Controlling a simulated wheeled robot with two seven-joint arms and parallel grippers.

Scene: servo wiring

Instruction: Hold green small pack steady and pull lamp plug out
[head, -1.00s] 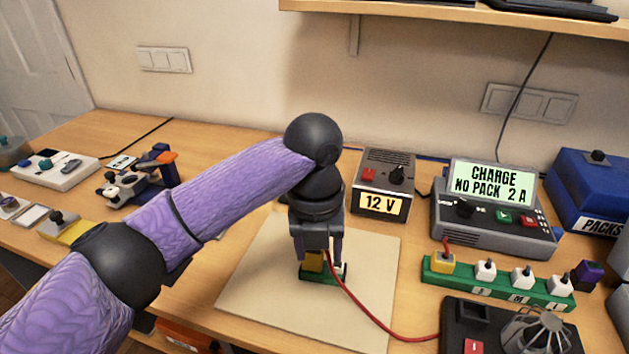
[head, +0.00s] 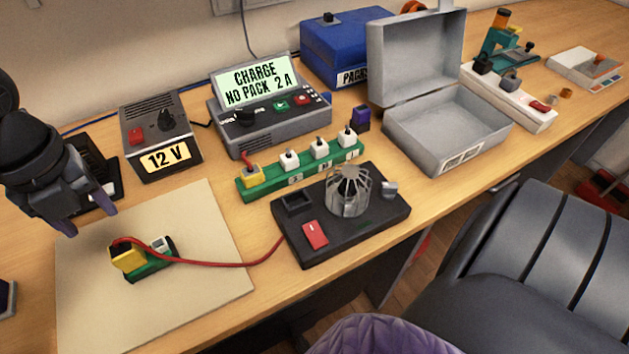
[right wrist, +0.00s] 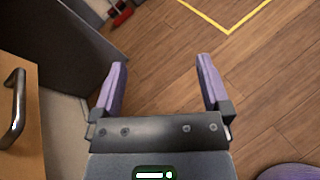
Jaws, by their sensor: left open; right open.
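The green small pack (head: 152,268) lies on the pale mat (head: 205,302) with a small white socket on its right end. The yellow lamp plug (head: 126,258) is at the pack's left end; I cannot tell whether it is fully seated. A red cable (head: 215,263) runs from the plug to the black lamp base (head: 385,215) with its caged lamp (head: 348,190). My left gripper (head: 90,221) is open and empty, above and to the left of the pack, clear of it. My right gripper (right wrist: 160,66) is open and empty over the floor, away from the pack.
A green strip (head: 305,173) with several plugs lies behind the lamp base. The 12 V box (head: 160,140), charger (head: 265,115) and open grey case (head: 450,130) stand along the back. A black chair (head: 530,270) is at the front right. A drawer handle (right wrist: 15,110) shows in the right wrist view.

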